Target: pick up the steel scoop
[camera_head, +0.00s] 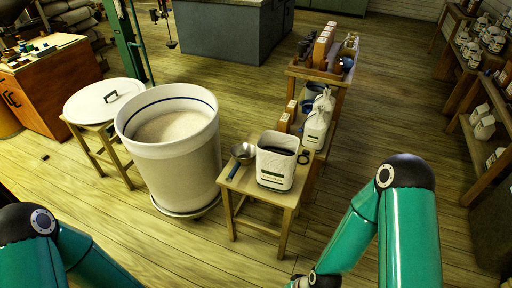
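The steel scoop (243,152) has a round metal bowl and a blue handle. It lies at the left side of a small wooden stool (240,183), with the handle toward the near left edge. A white container with a dark opening (275,166) stands beside it on the same stool. My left arm shows only at the bottom left corner, and my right arm at the lower right. Both grippers are outside the view, so neither is seen at the scoop.
A large white tub (186,168) of pale grain or flour stands just left of the stool. A round white lid (104,99) rests on another stool. A wooden rack (329,76) with boxes and white jugs stands behind the scoop's stool. Open plank floor lies to the right.

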